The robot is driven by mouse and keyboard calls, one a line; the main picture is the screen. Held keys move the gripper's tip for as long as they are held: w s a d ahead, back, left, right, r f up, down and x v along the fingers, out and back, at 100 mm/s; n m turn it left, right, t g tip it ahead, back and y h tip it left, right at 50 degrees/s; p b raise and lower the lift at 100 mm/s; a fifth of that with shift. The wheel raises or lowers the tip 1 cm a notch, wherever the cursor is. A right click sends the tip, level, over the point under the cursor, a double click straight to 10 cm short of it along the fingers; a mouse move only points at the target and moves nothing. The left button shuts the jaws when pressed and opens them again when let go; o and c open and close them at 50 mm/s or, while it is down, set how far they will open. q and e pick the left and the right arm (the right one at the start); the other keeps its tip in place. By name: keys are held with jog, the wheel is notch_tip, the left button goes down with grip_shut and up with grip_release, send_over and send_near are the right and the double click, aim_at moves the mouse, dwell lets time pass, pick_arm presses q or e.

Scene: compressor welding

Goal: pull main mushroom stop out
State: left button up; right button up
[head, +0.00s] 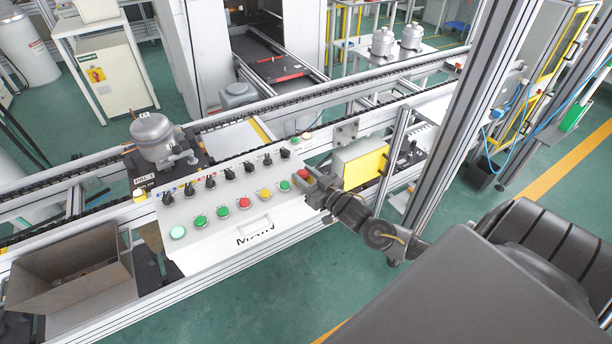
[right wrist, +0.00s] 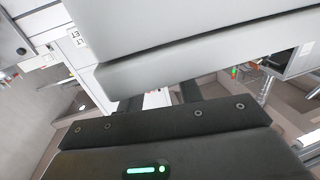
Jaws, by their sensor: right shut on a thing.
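The main control panel (head: 232,207) is a white sloped box marked MAIN, with rows of black knobs and green, red and yellow buttons. The red main mushroom stop (head: 303,174) is at the panel's right end, partly covered by my gripper. My right gripper (head: 309,183) is at that end, with its fingers shut on the mushroom stop. In the right wrist view, large grey and black surfaces fill the close range and the stop cannot be made out. My left gripper is not in view.
A yellow-faced box (head: 365,167) stands just right of my gripper. An aluminium post (head: 452,120) rises beside my right arm. A grey compressor (head: 153,137) sits on the conveyor behind the panel. An open metal bin (head: 72,272) is at the lower left.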

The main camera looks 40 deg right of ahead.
grip_shut()
jog(key=shift+r+p, duration=0.8)
jog(key=shift+p, duration=0.1)
jog(key=shift+w, duration=0.1)
jog(key=o, duration=1.1)
grip_release()
jog(key=shift+f, duration=0.1)
